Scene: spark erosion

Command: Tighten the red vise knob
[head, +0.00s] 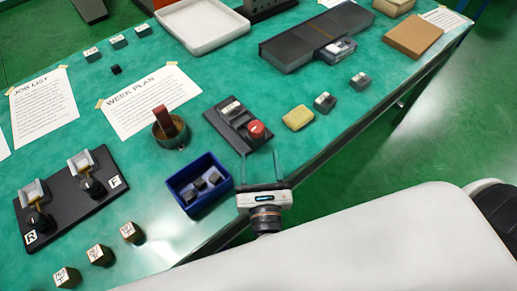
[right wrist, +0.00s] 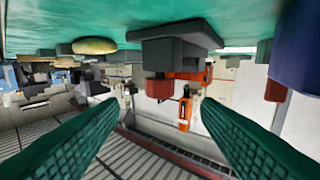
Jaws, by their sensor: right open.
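The red vise knob (head: 256,129) sits at the front right of a small dark vise (head: 230,115) on the green bench. My right gripper (head: 259,154) is open, just in front of the knob, fingers pointing toward it. In the right wrist view, which is upside down, the red knob (right wrist: 159,88) shows between and beyond the two open green fingers (right wrist: 161,99), under the dark vise body (right wrist: 175,53). I see no contact between fingers and knob. My left gripper is not in view.
A blue bin (head: 200,187) with dark pieces stands left of my right gripper. A round holder (head: 169,138) with a red-brown piece is farther left. The bench's front edge runs beneath my wrist.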

